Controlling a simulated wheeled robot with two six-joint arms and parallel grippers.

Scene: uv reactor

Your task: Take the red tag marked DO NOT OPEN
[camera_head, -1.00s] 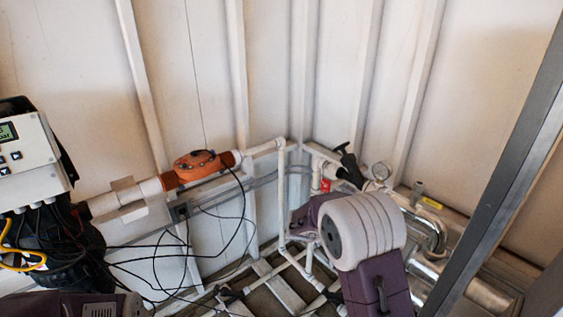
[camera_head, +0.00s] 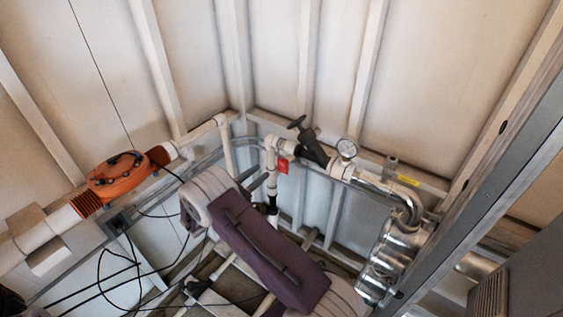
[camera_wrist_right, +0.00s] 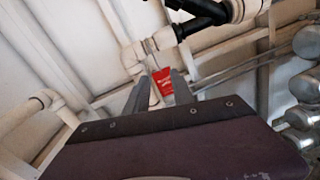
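The red tag (camera_head: 283,165) hangs by the white pipe elbow, just below the black-handled valve, in the head view. In the right wrist view the red tag (camera_wrist_right: 163,81) shows small pale writing, too small to read. My right gripper (camera_wrist_right: 160,78) is open and empty, its two grey fingers pointing at the tag. The tag appears between the fingertips but looks beyond them; I cannot tell the exact gap. In the head view my right gripper (camera_head: 262,188) is partly hidden behind my purple wrist, below and left of the tag. My left gripper is not in view.
The black-handled valve (camera_head: 312,146) and a pressure gauge (camera_head: 346,149) sit on the pipe right of the tag. A shiny metal pipe (camera_head: 392,250) bends down at right. An orange flow unit (camera_head: 122,177) and loose black cables are at left. A grey post crosses the right side.

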